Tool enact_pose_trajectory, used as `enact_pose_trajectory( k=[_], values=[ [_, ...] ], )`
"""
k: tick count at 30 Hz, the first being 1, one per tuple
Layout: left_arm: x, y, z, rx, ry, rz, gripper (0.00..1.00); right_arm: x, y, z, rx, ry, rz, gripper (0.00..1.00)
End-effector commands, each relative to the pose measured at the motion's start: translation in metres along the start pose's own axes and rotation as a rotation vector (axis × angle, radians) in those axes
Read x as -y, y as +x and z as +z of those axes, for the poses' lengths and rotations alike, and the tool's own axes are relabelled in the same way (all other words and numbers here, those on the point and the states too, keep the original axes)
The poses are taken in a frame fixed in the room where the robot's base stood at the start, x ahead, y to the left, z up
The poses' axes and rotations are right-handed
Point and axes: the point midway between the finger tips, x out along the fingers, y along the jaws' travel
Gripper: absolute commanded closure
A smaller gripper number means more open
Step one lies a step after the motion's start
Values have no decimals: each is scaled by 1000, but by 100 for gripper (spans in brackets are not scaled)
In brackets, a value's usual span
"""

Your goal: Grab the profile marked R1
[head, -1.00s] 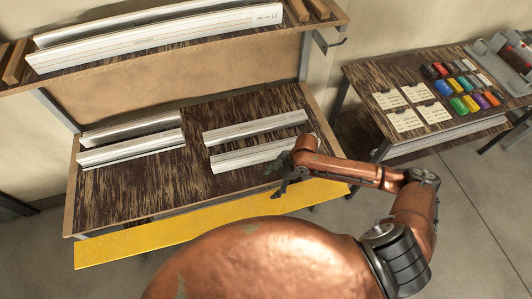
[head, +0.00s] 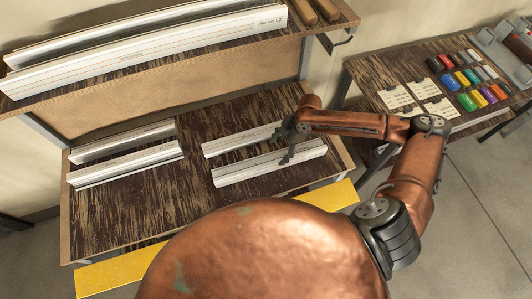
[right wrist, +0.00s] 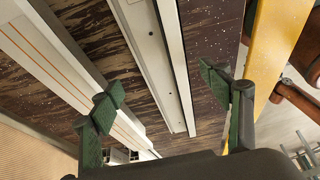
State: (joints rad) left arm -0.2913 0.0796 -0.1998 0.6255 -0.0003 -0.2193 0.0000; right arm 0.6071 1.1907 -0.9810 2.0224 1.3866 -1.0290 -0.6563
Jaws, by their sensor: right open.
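Two pale profiles lie on the right of the lower bench, a rear one (head: 235,140) and a front one (head: 240,173). Two more profiles (head: 125,155) lie on the left. I cannot read an R1 mark on any of them. My right gripper (head: 283,149) is open and empty over the right end of the right pair, hiding part of them. In the right wrist view its green-padded fingers (right wrist: 165,95) are spread above a grey slotted profile (right wrist: 150,45). A white profile with orange lines (right wrist: 50,65) lies to its left. My left gripper is not in view.
A yellow strip (head: 110,275) runs along the bench front. A side table (head: 370,75) at right holds cards and coloured items. Bare bench (head: 130,205) shows at front left.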

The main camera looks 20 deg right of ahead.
Motion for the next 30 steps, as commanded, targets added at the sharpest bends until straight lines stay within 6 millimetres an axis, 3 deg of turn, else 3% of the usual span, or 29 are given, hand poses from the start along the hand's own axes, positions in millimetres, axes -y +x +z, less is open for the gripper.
enact_pose_trajectory(
  k=[5,15,21,30],
  values=[
    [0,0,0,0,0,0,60,2,11,1,0,2,-4,29],
    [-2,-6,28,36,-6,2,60,9,49,-5,-1,3,-4,29],
    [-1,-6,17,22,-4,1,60,10,74,-6,1,3,-2,29],
    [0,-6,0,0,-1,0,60,9,78,-6,2,1,-2,30]
  ],
)
